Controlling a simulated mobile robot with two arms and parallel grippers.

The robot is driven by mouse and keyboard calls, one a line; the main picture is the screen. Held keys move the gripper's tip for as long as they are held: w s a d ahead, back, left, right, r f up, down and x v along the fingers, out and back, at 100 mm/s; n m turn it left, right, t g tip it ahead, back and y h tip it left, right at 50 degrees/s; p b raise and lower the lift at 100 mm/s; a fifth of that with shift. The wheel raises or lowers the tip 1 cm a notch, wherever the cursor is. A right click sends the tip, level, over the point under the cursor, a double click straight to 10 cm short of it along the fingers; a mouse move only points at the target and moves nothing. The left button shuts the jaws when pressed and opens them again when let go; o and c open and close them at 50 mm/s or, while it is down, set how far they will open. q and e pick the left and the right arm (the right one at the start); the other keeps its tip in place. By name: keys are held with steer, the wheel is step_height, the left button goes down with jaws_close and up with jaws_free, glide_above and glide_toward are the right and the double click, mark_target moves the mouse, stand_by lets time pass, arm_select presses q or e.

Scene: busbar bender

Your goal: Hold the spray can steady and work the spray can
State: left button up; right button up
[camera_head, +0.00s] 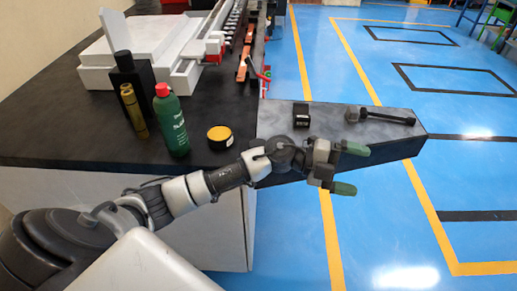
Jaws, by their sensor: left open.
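The spray can, apparently the green can with a red cap (172,125), stands upright on the dark bench top (60,130). My left gripper (351,169) is open and empty. Its two green-tipped fingers point right, in front of the bench's side extension and well to the right of the can. The left gripper touches nothing that I can see. My right gripper is out of view.
A brass-coloured cylinder (133,110) and a black bottle (134,78) stand close left of the can. A round yellow-lidded tin (220,136) is to its right. A small black block (301,115) and a dark tool (385,116) lie on the extension. White machinery (150,45) stands behind.

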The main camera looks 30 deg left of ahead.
arm_select(q)
steer(key=a+f+m+g+y, duration=0.1)
steer(key=a+m+g+y, duration=0.3)
steer(key=a+y, duration=0.1)
step_height(320, 180, up, 4)
steer(key=n+g+y, duration=0.2)
steer(key=n+y, duration=0.1)
steer(key=y, duration=0.9)
glide_above(259, 143)
steer(key=shift+s+d, duration=0.1)
step_height(259, 143, down, 5)
steer(key=shift+r+p, duration=0.15)
steer(key=shift+p, duration=0.55)
steer(key=f+p, duration=0.1)
steer(key=f, duration=0.1)
steer(key=f+p, duration=0.1)
steer(key=f, duration=0.2)
steer(key=shift+a+f, duration=0.2)
steer(key=shift+f, duration=0.25)
steer(key=c, duration=1)
steer(key=shift+c, duration=0.2)
steer(key=shift+r, duration=0.15)
